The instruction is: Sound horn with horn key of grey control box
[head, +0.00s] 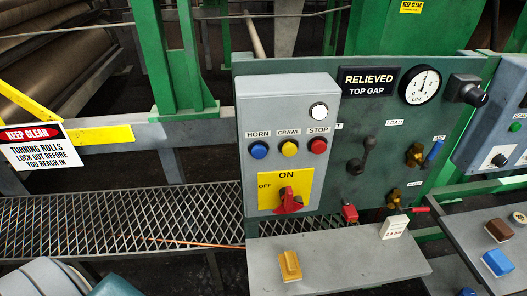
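The grey control box (285,95) is mounted upright on the left part of a dark green panel, in the middle of the head view. Its horn key is a round blue button (259,150) under the label HORN, at the left of a row of three. Beside it are a yellow CRAWL button (289,148) and a red STOP button (318,146). A white round button or lamp (318,111) is above STOP. A red rotary switch (289,202) sits on a yellow ON/OFF plate below. Nothing covers the horn key.
The green panel (355,190) also bears a LINE gauge (422,85), valves and levers. A grey shelf (340,262) juts out below the box, holding a yellow block (290,266) and a white card (394,227). A KEEP CLEAR sign (40,146) hangs by rolls at left.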

